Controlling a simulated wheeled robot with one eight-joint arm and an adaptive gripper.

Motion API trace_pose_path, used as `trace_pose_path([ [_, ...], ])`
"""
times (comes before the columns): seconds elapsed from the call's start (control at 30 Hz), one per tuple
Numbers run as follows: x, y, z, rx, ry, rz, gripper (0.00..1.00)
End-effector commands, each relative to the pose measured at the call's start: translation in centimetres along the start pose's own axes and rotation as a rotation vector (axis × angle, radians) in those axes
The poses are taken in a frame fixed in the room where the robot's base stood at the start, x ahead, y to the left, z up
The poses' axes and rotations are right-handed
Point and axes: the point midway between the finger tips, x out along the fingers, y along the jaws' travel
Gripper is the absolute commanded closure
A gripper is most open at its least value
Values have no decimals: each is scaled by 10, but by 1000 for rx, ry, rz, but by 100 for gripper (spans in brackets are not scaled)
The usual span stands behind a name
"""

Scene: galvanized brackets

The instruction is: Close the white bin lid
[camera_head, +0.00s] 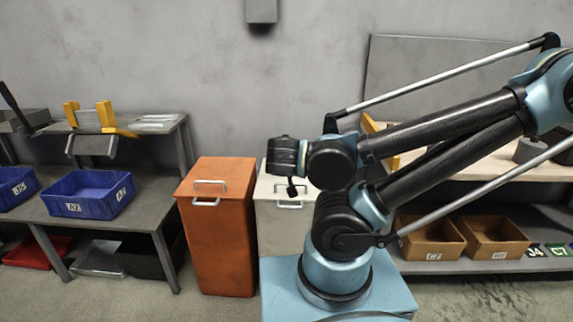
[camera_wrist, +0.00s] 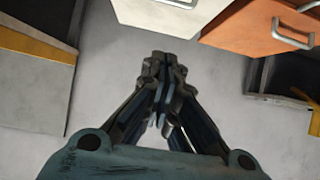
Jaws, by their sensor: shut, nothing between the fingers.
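The white bin (camera_head: 276,234) stands against the wall, right of the orange bin. Its white lid (camera_head: 264,180) is partly covered by my arm. The lid looks about level with the orange one, but I cannot tell whether it is fully down. A metal handle (camera_head: 290,205) shows at its front. In the wrist view the white bin (camera_wrist: 150,14) is at the top edge, with a handle in view. My gripper (camera_wrist: 162,62) is shut and empty, with bare floor beneath it, apart from the bin.
The orange bin (camera_head: 217,245) is directly left of the white one. A left bench (camera_head: 150,210) holds blue trays (camera_head: 88,195). A right shelf (camera_head: 500,262) holds brown boxes (camera_head: 497,237). Bare floor (camera_head: 130,300) lies in front of the left bench.

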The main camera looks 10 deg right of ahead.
Motion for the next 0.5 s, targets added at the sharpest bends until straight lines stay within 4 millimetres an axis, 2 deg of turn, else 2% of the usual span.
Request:
trace_pose_path([
  [0.5, -27, 0, 1, -1, -1, -2, 100],
])
